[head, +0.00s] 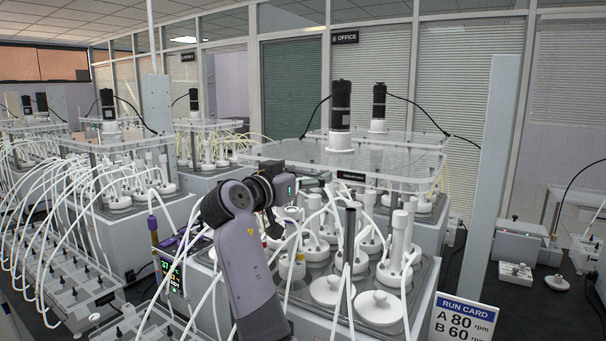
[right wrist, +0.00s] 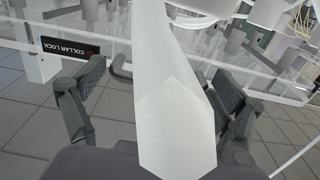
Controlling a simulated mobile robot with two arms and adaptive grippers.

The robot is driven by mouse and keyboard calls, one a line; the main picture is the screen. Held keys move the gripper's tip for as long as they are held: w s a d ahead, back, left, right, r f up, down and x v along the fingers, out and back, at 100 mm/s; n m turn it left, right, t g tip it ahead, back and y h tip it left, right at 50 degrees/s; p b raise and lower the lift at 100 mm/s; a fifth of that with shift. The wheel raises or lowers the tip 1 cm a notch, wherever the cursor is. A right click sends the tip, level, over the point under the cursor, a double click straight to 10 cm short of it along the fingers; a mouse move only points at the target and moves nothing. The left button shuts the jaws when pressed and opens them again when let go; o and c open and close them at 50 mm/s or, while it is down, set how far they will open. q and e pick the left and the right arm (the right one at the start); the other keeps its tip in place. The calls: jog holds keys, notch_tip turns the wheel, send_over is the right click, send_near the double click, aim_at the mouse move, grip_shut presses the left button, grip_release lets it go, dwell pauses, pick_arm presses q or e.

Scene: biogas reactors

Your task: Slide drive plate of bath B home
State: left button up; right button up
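A clear drive plate (head: 300,160) with a black motor (head: 340,105) on it stands over the nearest bath (head: 415,275). No bath letter is readable on it. A black label (head: 351,176) is on the plate's front edge; in the right wrist view the label (right wrist: 70,47) reads "COLLAR LOCK" upside down. My right gripper (head: 272,215) is at the plate's front left, partly hidden by its own wrist. In the right wrist view its fingers (right wrist: 160,75) are spread, with a white bar (right wrist: 175,110) between them; I cannot tell whether they touch it. My left gripper is out of view.
White bottles and lids (head: 380,305) with tubes crowd the bath below the plate. A grey upright post (head: 490,190) and a run card (head: 464,318) stand at the right. Another bath (head: 120,150) with many tubes is at the left.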

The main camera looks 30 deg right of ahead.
jog(key=shift+d, duration=0.1)
jog(key=c, duration=1.3)
jog(key=shift+d+f, duration=0.1)
